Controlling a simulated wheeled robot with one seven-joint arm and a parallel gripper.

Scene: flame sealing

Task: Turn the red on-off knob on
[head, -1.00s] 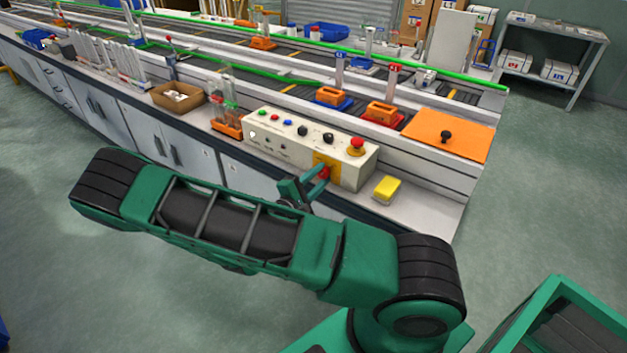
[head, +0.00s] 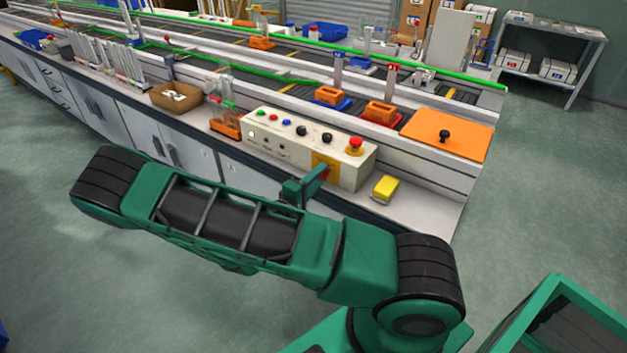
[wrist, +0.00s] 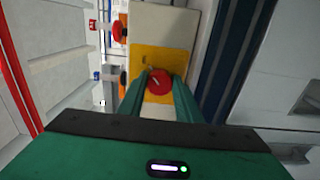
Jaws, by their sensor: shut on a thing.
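The red on-off knob (wrist: 160,82) is round with a pale mark across its face. It sits on a yellow plate (wrist: 147,57) on the front of the cream control box (head: 262,141). My gripper (head: 318,174) is at the knob, with its green fingers on either side of it, shut on it. The wrist view shows my gripper (wrist: 162,86) with the knob between the fingertips. In the head view the fingers hide the knob, and the yellow plate (head: 324,158) shows behind them.
A red emergency button (head: 355,145) and several small buttons and black knobs top the box. A yellow sponge-like block (head: 385,188) lies to its right on the bench. A rack of tubes (head: 226,128) and a cardboard tray (head: 176,97) stand to its left.

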